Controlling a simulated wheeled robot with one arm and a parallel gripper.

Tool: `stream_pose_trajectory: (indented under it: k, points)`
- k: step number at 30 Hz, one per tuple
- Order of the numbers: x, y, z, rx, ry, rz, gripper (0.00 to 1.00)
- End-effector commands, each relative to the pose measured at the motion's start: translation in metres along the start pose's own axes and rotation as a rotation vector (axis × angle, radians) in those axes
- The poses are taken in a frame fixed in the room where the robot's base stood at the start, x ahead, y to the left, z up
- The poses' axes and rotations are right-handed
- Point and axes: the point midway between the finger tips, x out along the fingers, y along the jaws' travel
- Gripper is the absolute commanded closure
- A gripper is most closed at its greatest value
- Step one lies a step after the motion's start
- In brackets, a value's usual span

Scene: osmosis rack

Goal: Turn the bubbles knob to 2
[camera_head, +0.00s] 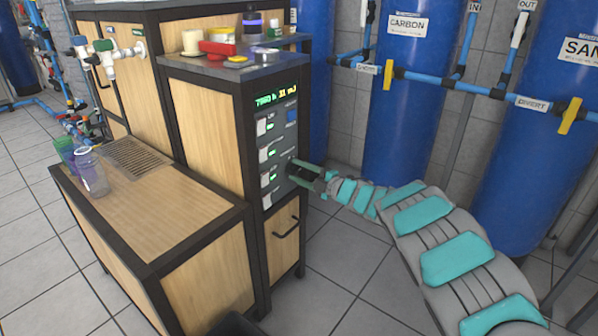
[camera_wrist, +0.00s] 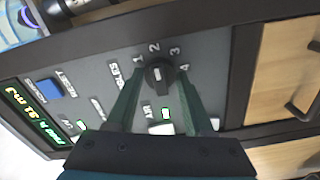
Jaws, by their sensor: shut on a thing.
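The bubbles knob (camera_wrist: 158,75) is a round black knob with a small pale mark, on the grey panel of the rack. The numbers 1, 2, 3 and 4 are printed in an arc around its upper side in the wrist view. I cannot tell for sure which number the mark points at. Its label is partly hidden by a finger. My gripper (camera_wrist: 161,77) has its green fingers on both sides of the knob and is shut on it. In the head view my gripper (camera_head: 303,173) reaches the panel's right side and hides the knob.
The control panel (camera_head: 281,143) also has a green display (camera_head: 276,98), a blue reset button (camera_wrist: 50,88) and several lit switches. Blue tanks (camera_head: 415,100) and pipes stand behind my arm.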

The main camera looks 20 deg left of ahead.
Motion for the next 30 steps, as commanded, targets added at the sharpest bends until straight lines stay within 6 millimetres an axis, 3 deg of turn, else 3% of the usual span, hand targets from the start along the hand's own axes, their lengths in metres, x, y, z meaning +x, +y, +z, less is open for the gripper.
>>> stream_pose_trajectory:
  k: [7,8,11,22,30]
  points:
    - [-0.001,-0.001,0.002,0.001,-0.004,-0.001,1.0]
    - [-0.001,-0.001,0.002,0.0,-0.004,-0.001,0.47]
    - [-0.001,-0.001,0.002,0.0,-0.004,-0.001,0.35]
    - [-0.004,-0.001,0.001,-0.001,-0.002,-0.001,0.35]
    - [-0.033,-0.001,0.003,-0.002,-0.006,-0.002,0.35]
